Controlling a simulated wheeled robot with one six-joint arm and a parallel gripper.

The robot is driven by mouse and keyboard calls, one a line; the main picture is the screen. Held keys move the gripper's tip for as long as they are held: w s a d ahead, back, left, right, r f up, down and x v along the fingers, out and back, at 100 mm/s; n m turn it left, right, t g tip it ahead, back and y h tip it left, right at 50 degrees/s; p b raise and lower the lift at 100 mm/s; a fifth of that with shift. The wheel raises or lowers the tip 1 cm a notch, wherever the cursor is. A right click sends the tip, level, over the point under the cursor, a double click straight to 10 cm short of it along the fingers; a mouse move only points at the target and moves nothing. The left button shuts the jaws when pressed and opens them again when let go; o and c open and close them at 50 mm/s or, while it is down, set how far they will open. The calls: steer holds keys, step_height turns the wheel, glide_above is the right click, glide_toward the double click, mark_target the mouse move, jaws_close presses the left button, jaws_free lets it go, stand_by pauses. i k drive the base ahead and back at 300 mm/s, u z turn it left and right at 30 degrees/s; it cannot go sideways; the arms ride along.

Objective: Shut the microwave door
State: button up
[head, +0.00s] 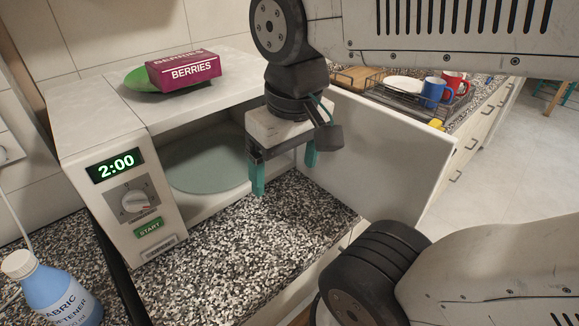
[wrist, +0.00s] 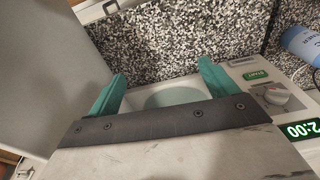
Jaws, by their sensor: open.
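The white microwave (head: 100,190) stands on the speckled counter, with its display reading 2:00. Its door (head: 385,165) is swung wide open to the right. The cavity is empty except for a round glass plate (head: 205,165). My gripper (head: 284,174) is open and empty, pointing down in front of the cavity, between the control panel and the door. It appears apart from the door. In the wrist view, the door (wrist: 48,75) is a grey panel left of my teal fingers (wrist: 162,76), and the glass plate (wrist: 172,97) shows between them. The door's hinge is hidden behind my arm.
A berries box (head: 185,70) and a green plate (head: 138,79) sit on top of the microwave. A blue fabric softener bottle (head: 50,290) stands at the lower left. A dish rack (head: 370,92) with a blue mug (head: 433,92) and a red mug (head: 456,82) is behind the door.

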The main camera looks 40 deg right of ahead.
mark_target(391, 165)
steer(key=z, duration=0.05)
steer(key=k, duration=0.5)
steer(key=u, duration=2.7)
steer(key=k, duration=2.1)
steer(key=z, duration=1.65)
